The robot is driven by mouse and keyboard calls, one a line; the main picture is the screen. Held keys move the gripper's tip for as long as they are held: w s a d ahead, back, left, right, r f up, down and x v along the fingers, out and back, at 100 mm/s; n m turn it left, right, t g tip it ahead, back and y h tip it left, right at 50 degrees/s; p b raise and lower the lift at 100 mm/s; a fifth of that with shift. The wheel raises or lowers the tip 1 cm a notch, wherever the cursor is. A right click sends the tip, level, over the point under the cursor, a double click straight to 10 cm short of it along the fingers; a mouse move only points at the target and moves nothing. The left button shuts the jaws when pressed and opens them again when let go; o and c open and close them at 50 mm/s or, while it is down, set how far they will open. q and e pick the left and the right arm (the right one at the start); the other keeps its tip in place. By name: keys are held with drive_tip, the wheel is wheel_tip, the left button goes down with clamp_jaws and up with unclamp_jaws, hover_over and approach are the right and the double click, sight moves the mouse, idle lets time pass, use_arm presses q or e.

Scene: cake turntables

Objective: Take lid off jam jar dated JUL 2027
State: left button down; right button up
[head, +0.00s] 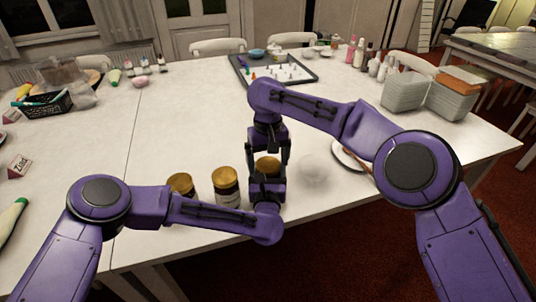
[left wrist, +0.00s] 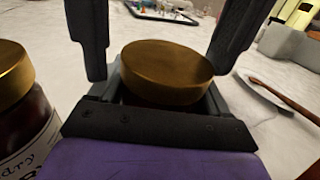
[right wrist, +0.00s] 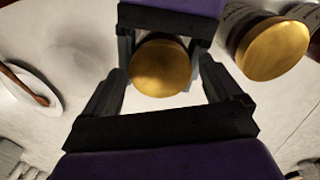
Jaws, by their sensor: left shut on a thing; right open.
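Three jam jars with gold lids stand in a row near the table's front edge: a left jar (head: 181,184), a middle jar (head: 227,190) and a right jar (head: 267,166). My left gripper (head: 267,180) is shut on the right jar, whose body is mostly hidden. My right gripper (head: 269,152) is open above it, pointing down. Its fingers stand on either side of the gold lid (left wrist: 167,72), with gaps showing. The lid also sits between the fingers in the right wrist view (right wrist: 160,68). No date is readable on any jar.
A plate (head: 345,156) with a brown utensil lies to the right of the jars. A tray of small pieces (head: 238,71) is at the back. Stacked grey containers (head: 404,92) stand at the right and a black basket (head: 45,104) at the left. The mid-left table is clear.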

drive_tip(key=c, duration=1.1)
drive_tip(key=n, duration=0.3)
drive_tip(key=o, duration=1.2)
drive_tip(key=shift+c, duration=0.2)
drive_tip(key=shift+r, duration=0.15)
